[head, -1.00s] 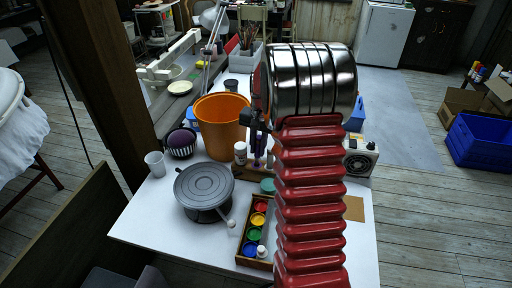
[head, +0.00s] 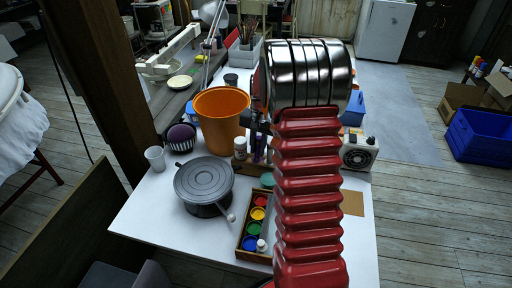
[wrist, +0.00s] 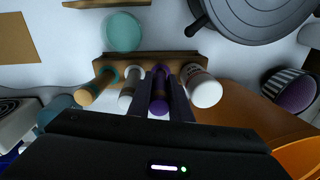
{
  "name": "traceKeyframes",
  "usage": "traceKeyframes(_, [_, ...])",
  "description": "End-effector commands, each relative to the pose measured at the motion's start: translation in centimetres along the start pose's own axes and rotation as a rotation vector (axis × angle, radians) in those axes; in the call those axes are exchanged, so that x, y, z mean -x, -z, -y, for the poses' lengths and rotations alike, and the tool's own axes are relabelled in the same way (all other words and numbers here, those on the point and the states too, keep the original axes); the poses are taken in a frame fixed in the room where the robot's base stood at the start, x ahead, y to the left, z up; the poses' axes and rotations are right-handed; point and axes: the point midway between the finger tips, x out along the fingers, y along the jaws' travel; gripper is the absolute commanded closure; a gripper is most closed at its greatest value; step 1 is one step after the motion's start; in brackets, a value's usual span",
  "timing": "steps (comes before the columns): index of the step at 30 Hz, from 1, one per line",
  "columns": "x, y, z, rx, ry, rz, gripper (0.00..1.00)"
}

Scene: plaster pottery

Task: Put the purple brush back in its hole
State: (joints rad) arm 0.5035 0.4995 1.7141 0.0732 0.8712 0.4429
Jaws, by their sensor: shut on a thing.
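The purple brush (wrist: 160,82) stands between the fingers of my gripper (wrist: 168,108) in the wrist view, and my gripper is shut on it. In the head view, the brush (head: 257,153) hangs below my gripper (head: 257,130), partly hidden by the arm. The wooden brush rack (wrist: 178,58) lies just beneath, and the brush's lower end overlaps it in the picture. I cannot tell how deep the brush sits in its hole. A teal-ringed brush (wrist: 92,88) and a pale grey brush (wrist: 131,84) stand in the rack beside it.
A white bottle (wrist: 204,90) stands close beside the purple brush. An orange bucket (head: 220,122), a striped bowl (head: 180,140), a grey turntable (head: 203,180) and a paint box (head: 242,238) crowd the table. Bare tabletop (head: 150,215) lies at front left.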

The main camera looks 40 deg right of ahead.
Motion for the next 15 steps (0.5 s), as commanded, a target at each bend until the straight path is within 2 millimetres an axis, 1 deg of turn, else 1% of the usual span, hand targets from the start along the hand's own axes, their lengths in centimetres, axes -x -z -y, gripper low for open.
traceKeyframes(9, [-0.84, -0.05, -0.05, 0.001, 0.0, 0.0, 1.0])
traceKeyframes(15, [-0.93, -0.05, -0.03, 0.001, 0.0, 0.0, 1.0])
